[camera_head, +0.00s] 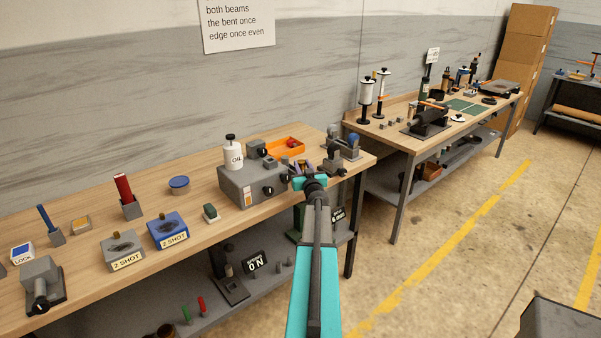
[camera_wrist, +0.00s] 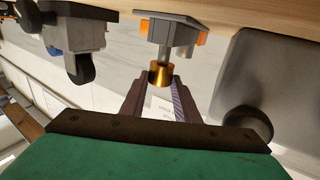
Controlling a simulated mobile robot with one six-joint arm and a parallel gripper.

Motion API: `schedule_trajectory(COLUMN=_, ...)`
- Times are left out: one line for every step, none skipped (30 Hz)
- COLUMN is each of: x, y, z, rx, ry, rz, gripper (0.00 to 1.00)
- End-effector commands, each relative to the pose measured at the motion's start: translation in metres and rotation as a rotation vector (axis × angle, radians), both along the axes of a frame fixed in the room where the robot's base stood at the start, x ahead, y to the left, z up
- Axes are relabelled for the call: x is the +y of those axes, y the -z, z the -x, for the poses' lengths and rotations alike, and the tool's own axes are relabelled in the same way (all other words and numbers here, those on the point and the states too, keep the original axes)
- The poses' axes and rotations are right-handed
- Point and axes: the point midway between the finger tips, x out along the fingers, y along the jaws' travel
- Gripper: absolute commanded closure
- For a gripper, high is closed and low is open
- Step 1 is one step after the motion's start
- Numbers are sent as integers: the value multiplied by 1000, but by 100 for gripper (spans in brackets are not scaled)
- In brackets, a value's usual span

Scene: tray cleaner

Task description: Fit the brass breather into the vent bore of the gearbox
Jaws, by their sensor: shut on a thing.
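The gearbox appears to be the grey box (camera_head: 237,187) with dark round knobs on its front, standing on the wooden bench in the head view. A large grey body at the right of the wrist view (camera_wrist: 275,70) seems to be the same box. My gripper (camera_head: 303,166) is just right of the box, above the bench's right part. In the wrist view my gripper (camera_wrist: 159,85) is shut on the brass breather (camera_wrist: 161,74), a small gold piece at the fingertips. The breather appears apart from the grey box. I cannot make out the vent bore.
A white oil bottle (camera_head: 233,157) stands on the grey box. An orange tray (camera_head: 288,149) lies behind it. A second bench (camera_head: 400,150) stands further right.

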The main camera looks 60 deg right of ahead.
Motion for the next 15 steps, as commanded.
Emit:
schedule_trajectory(x=1, y=-10, z=0, rx=-1, ry=0, rz=2, gripper=94)
schedule_trajectory(x=4, y=-8, z=3, rx=0, ry=0, rz=0, gripper=94)
schedule_trajectory(x=9, y=-7, z=6, rx=-1, ry=0, rz=-1, gripper=94)
schedule_trajectory(x=12, y=-7, z=7, rx=-1, ry=0, rz=-1, gripper=94)
schedule_trajectory(x=15, y=-7, z=9, rx=-1, ry=0, rz=-1, gripper=94)
schedule_trajectory(x=19, y=-8, z=12, rx=-1, ry=0, rz=-1, gripper=94)
schedule_trajectory(x=22, y=-8, z=14, rx=-1, ry=0, rz=-1, gripper=94)
schedule_trajectory(x=26, y=-9, z=16, rx=-1, ry=0, rz=-1, gripper=94)
schedule_trajectory(x=30, y=-9, z=19, rx=-1, ry=0, rz=-1, gripper=94)
schedule_trajectory(x=33, y=-10, z=21, rx=-1, ry=0, rz=-1, gripper=94)
schedule_trajectory(x=37, y=-10, z=23, rx=-1, ry=0, rz=-1, gripper=94)
schedule_trajectory(x=41, y=-10, z=26, rx=-1, ry=0, rz=0, gripper=94)
schedule_trajectory(x=44, y=-11, z=28, rx=-1, ry=0, rz=0, gripper=94)
schedule_trajectory(x=47, y=-11, z=30, rx=-1, ry=0, rz=0, gripper=94)
schedule_trajectory(x=51, y=-12, z=33, rx=0, ry=-1, rz=0, gripper=94)
